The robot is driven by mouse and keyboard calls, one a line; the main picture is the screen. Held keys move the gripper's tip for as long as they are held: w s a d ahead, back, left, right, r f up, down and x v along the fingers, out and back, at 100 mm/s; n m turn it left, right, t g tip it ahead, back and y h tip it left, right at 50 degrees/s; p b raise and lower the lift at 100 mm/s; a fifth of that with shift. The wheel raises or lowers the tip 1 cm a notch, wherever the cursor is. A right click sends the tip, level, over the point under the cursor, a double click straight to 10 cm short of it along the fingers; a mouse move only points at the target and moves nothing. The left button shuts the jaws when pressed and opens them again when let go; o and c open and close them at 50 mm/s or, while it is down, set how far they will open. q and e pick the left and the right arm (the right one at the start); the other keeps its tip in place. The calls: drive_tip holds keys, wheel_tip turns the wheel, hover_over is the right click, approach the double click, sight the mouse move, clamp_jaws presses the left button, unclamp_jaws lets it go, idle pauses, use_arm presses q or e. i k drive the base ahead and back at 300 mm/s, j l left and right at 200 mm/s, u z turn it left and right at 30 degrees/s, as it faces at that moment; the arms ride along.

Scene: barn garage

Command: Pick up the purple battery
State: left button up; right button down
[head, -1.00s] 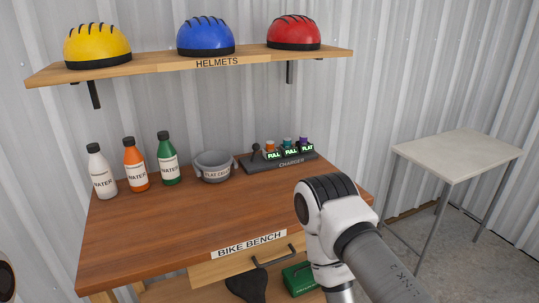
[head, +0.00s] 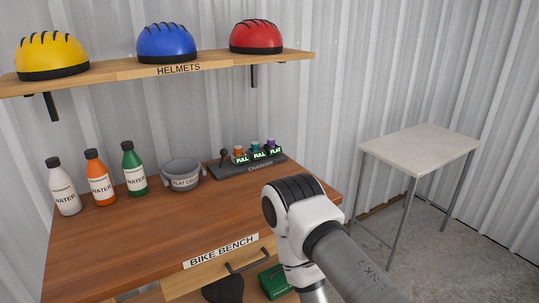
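The purple battery (head: 271,145) stands in the black charger (head: 250,167) at the back right of the wooden bench. It is the rightmost of three batteries, and the label in front of it reads FLAT. An orange battery (head: 239,151) and a teal battery (head: 255,147) stand to its left, each behind a FULL label. My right arm comes in from the lower right, in front of the bench; its gripper is out of view below. My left gripper is not in view.
A grey FLAT CELLS bowl (head: 183,174) and three water bottles (head: 99,178) stand left of the charger on the bike bench (head: 150,235). A helmet shelf (head: 200,68) hangs above. A bare pale table (head: 420,146) stands at right. The bench's front middle is clear.

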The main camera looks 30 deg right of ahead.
sight(271, 140)
drive_tip(key=l, duration=0.6)
drive_tip(key=l+u, duration=0.15)
drive_tip(key=l, duration=0.4)
drive_tip(key=k+l, duration=0.1)
drive_tip(key=l, duration=0.45)
drive_tip(key=l+u, duration=0.1)
drive_tip(key=l, duration=0.5)
drive_tip(key=k+l, duration=0.15)
drive_tip(key=l, duration=0.4)
drive_tip(key=l+u, duration=0.15)
drive_tip(key=l, duration=0.4)
drive_tip(key=k+l, duration=0.15)
drive_tip(key=l, duration=0.4)
